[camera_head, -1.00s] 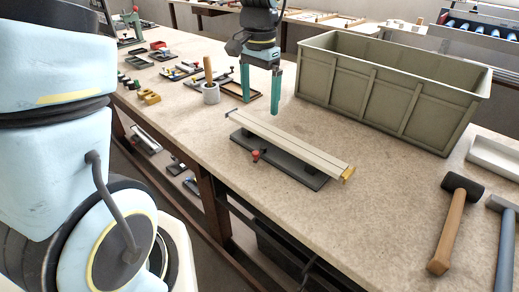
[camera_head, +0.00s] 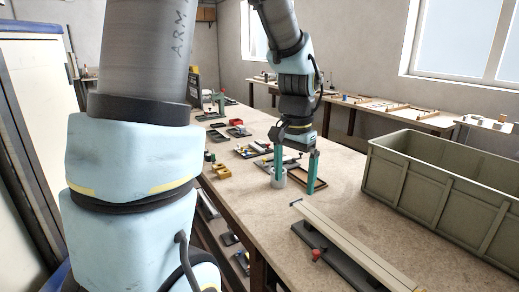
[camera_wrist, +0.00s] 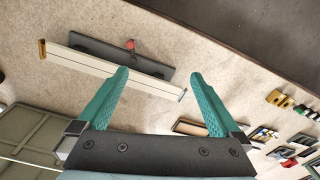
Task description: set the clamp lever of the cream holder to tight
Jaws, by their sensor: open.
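A long cream profile (camera_head: 345,238) lies along a dark grey base (camera_head: 335,258) on the bench. A small red knob (camera_head: 316,253) sticks out at the base's front side; its setting is too small to tell. In the wrist view the cream profile (camera_wrist: 100,68), the dark base (camera_wrist: 95,46) and the red knob (camera_wrist: 130,44) show beyond the fingers at upper left. My gripper (camera_head: 295,186) is open and empty, above the bench near the profile's far end. The wrist view also shows its two teal fingers (camera_wrist: 159,75) apart.
A grey-green crate (camera_head: 440,190) stands on the right of the bench. Several small fixtures, including a yellow block (camera_head: 222,172), sit farther left. Bench around the profile is clear.

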